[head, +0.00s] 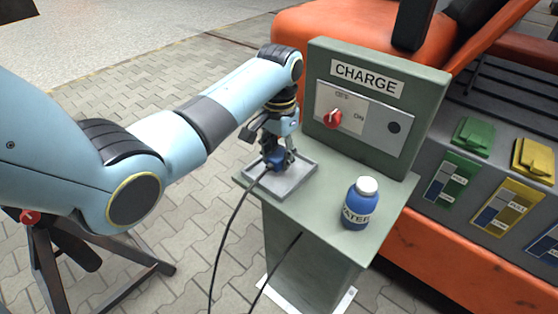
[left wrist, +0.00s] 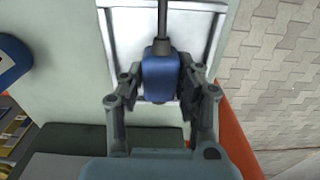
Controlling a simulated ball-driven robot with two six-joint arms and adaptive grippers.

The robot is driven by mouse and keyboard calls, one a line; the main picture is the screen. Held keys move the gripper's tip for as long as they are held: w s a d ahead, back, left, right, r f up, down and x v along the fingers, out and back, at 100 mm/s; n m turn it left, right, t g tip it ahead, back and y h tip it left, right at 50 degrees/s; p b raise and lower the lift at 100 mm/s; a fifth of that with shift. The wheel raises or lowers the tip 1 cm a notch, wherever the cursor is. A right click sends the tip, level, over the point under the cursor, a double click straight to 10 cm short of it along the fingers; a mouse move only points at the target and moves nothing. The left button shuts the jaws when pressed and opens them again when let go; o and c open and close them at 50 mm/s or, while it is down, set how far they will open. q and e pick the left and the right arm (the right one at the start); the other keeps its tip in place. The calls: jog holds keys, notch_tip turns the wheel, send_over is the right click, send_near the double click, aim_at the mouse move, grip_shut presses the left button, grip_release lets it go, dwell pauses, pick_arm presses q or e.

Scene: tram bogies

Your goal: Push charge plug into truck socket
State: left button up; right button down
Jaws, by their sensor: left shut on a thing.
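The blue charge plug (left wrist: 161,77) with its black cable sits between the fingers of my left gripper (left wrist: 160,85), which is shut on it. In the head view my left gripper (head: 274,154) points down with the blue plug (head: 275,160) over the grey tray (head: 300,181). I cannot tell whether the plug touches the tray. The charge panel (head: 369,98) stands behind the tray, with a red knob (head: 333,119) and a round dark socket (head: 394,127) at its right. The socket is empty. My right gripper is not in view.
A blue water bottle (head: 359,204) with a white cap stands on the green pedestal top (head: 322,212), right of the tray. The black cable (head: 229,226) hangs off the left side. An orange truck (head: 332,22) with green and yellow boxes stands behind.

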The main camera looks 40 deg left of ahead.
aim_at(279, 154)
pick_arm(q)
notch_tip(279, 154, up, 8)
jog(key=shift+f+p, duration=0.1)
jog(key=shift+p, duration=0.3)
notch_tip(279, 154, down, 6)
jog(key=b, duration=0.5)
jog(key=shift+s, duration=0.1)
jog(key=shift+r, duration=0.3)
